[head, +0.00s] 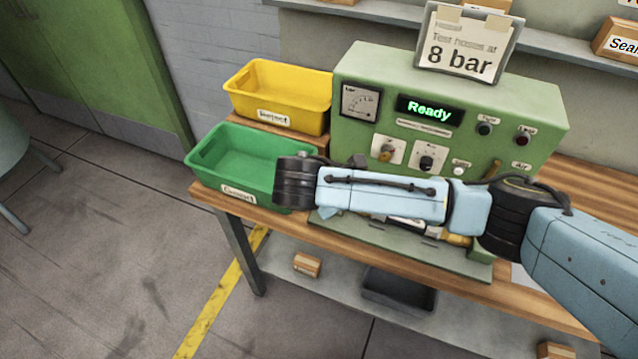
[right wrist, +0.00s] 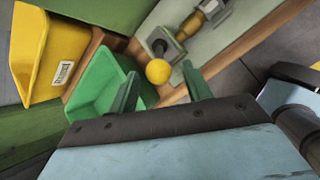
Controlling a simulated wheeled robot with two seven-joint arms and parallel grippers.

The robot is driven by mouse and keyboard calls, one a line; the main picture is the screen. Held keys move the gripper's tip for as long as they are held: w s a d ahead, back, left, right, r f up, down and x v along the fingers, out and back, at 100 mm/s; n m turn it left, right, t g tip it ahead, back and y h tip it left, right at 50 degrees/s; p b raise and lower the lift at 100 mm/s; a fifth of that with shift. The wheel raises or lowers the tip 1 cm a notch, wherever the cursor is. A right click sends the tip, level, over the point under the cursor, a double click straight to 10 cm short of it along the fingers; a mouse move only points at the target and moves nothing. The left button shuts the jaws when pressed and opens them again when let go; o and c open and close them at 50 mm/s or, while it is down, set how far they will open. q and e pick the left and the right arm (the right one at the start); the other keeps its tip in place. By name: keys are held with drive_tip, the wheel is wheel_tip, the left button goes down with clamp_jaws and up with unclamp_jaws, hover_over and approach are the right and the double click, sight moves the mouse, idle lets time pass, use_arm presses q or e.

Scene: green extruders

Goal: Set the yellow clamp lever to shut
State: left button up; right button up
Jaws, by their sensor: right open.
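The yellow clamp lever shows in the right wrist view as a round yellow knob (right wrist: 158,71), next to a grey block with a dark round part (right wrist: 160,46). Its shaft is hidden, so I cannot tell its angle. My right gripper (right wrist: 160,72) is open, with its two green fingers on either side of the knob in that view. I cannot tell whether the knob lies between the fingers or just beyond their tips; nothing is visibly held. In the head view my right arm covers the lever and the gripper. My left gripper is not in view.
A green test machine (head: 455,160) reads "Ready" on its display (head: 429,110). A green bin (head: 225,150) and a yellow bin (head: 270,95) stand left of it on the wooden bench. A brass fitting (right wrist: 190,22) lies near the clamp.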

drive_tip(key=v, duration=0.9)
